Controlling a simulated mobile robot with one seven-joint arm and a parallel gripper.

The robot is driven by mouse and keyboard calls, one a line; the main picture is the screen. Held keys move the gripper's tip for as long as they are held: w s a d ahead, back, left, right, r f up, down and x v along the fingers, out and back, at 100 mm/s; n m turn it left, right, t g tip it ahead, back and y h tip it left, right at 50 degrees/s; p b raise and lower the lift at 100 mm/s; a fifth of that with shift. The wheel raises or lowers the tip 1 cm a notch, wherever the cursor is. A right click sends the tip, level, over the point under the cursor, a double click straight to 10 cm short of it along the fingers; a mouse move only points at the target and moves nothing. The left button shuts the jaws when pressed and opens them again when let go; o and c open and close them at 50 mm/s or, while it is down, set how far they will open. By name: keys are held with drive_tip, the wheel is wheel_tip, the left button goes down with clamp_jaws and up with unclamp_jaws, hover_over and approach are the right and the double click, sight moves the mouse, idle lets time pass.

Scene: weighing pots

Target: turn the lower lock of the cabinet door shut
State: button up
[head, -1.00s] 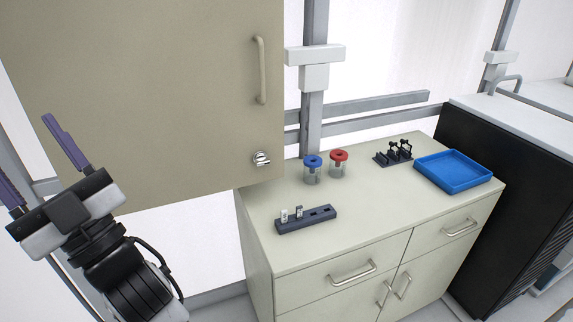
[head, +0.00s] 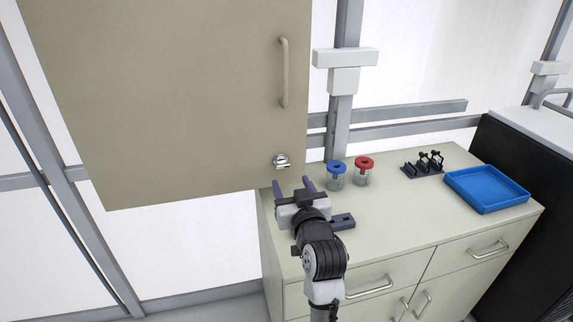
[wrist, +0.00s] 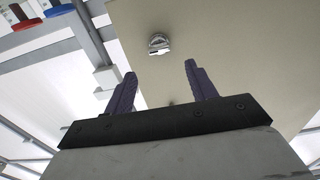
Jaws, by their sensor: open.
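The cabinet door (head: 190,90) is a large beige panel at the upper left of the head view, with a bar handle (head: 284,72) near its right edge. The lower lock (head: 281,161) is a small silver piece near the door's lower right corner. It also shows in the wrist view (wrist: 159,43), above and between my fingertips. My gripper (head: 294,184) has two purple fingers, open and empty. In the head view it is just below the lock, and no contact shows. I cannot tell the lock's turn position at this size.
A bench (head: 420,215) stands at right. It holds a blue-lidded jar (head: 336,176), a red-lidded jar (head: 363,172), a black rack (head: 424,164) and a blue tray (head: 487,190). A dark holder (head: 342,221) is partly hidden by my arm. The left side is clear.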

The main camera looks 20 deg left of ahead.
sight(284, 166)
drive_tip(key=p+x, duration=0.1)
drive_tip(key=x, duration=0.6)
drive_tip(key=shift+w+a+p, duration=0.1)
drive_tip(key=shift+w+p, duration=0.1)
drive_tip(key=shift+p, duration=0.2)
drive_tip(key=c, duration=1)
